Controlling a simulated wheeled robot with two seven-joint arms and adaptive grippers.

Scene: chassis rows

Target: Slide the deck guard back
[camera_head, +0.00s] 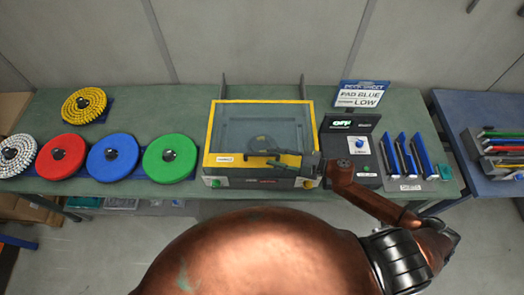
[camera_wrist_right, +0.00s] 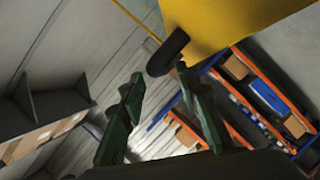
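The deck guard (camera_head: 209,130) is a clear panel in a yellow frame, lying forward over the machine deck. A dark disc shape shows dimly through the panel. My right gripper (camera_head: 266,158) is at the guard's front edge, its fingers pointing left. In the right wrist view, its two green fingers (camera_wrist_right: 158,82) are apart with nothing between them. A dark rounded handle (camera_wrist_right: 167,52) on the yellow guard (camera_wrist_right: 220,22) is just beyond the fingertips. I cannot tell whether a finger touches it. My left gripper is not in view.
Two dark rails (camera_head: 303,87) run back behind the guard, with free room between them. Red (camera_head: 47,168), blue (camera_head: 94,169) and green (camera_head: 153,171) discs lie left. A control box (camera_head: 345,172) and blue rack (camera_head: 424,152) stand right.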

